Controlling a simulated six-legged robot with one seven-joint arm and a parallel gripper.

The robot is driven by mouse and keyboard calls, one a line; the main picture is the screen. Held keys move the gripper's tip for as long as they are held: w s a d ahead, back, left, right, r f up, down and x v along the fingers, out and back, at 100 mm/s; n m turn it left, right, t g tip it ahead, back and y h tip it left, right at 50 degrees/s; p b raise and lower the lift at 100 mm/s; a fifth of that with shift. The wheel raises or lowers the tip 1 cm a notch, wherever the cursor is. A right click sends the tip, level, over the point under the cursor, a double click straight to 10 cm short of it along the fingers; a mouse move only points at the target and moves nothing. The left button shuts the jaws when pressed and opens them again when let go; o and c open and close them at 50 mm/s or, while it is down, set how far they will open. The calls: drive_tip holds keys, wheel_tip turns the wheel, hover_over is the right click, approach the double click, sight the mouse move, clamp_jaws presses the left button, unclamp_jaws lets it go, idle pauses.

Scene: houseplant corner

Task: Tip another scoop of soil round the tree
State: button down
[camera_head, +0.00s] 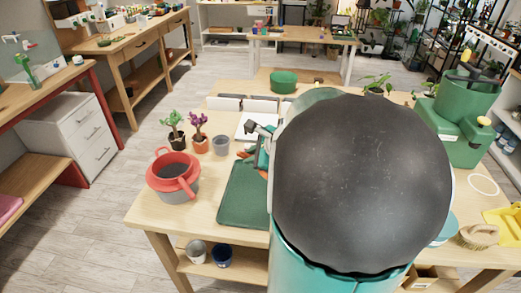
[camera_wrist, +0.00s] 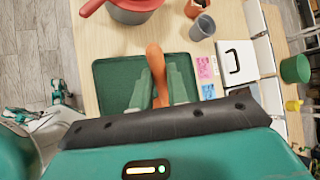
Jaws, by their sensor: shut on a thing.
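In the wrist view, my gripper (camera_wrist: 158,80) is shut on an orange handle, which I take to be the scoop (camera_wrist: 155,58). It is above the dark green mat (camera_wrist: 108,72), which also shows in the head view (camera_head: 240,203). The scoop's far end and any soil in it cannot be made out. A red-rimmed grey bucket (camera_head: 173,178) with a dark inside stands left of the mat; part of it shows in the wrist view (camera_wrist: 133,14). No tree can be picked out for sure; my dark arm link hides the table's middle in the head view.
A green-leaved potted plant (camera_head: 175,132), a purple one (camera_head: 200,132) and an empty-looking grey pot (camera_head: 221,145) stand behind the bucket. A large green container (camera_head: 466,105) and a brush (camera_head: 474,236) are at right.

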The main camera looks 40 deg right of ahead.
drive_tip(key=shift+w+a+f+n+g+h, duration=0.2)
drive_tip(key=shift+a+f+n+g+h, duration=0.15)
drive_tip(key=shift+f+g+h, duration=0.35)
drive_tip(key=shift+w+a+f+n+g+h, duration=0.2)
drive_tip(key=shift+a+f+n+g+h, duration=0.15)
drive_tip(key=shift+f+h, duration=0.5)
drive_tip(key=shift+w+a+f+n+g+h, duration=0.2)
drive_tip(key=shift+a+f+n+g+h, duration=0.25)
drive_tip(key=shift+h, duration=0.5)
drive_tip(key=shift+d+f, duration=0.1)
